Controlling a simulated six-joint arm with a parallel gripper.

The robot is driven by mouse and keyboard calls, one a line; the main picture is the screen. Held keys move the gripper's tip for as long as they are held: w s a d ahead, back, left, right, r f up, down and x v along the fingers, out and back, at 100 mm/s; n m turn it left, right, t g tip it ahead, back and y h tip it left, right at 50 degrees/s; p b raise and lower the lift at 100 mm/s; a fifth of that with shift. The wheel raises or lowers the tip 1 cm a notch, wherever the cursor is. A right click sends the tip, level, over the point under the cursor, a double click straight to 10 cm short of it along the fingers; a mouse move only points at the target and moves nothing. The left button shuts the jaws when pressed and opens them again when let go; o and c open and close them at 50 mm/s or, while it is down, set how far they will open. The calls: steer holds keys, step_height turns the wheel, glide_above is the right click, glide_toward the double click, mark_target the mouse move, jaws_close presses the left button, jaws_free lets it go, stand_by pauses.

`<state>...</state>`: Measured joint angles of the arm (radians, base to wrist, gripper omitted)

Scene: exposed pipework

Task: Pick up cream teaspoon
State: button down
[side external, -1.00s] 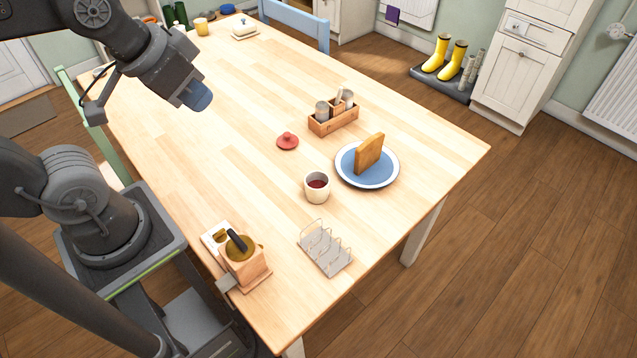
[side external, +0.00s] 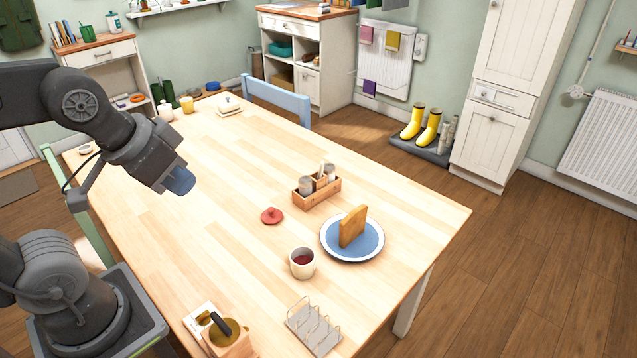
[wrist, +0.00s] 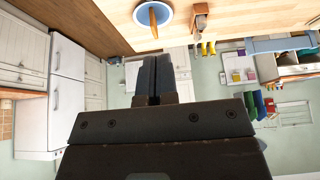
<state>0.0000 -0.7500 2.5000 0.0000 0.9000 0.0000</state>
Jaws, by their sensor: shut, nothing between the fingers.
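I cannot make out a cream teaspoon in either view. My gripper (side external: 180,182) is above the left part of the wooden table (side external: 215,245), pointing down to the right in the side view, clear of the tabletop things. In the wrist view its two dark fingers (wrist: 156,62) are together with nothing between them.
On the table stand a wooden caddy (side external: 316,193) with small containers, a red lid (side external: 271,216), a mug (side external: 302,265) of dark red content, a blue plate (side external: 370,247) with toast (side external: 352,226), a toast rack (side external: 315,330) and a wooden holder (side external: 232,346). The table's middle left is clear.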

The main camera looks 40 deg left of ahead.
steer(key=c, duration=1.8)
jaws_free()
steer(key=o, duration=0.7)
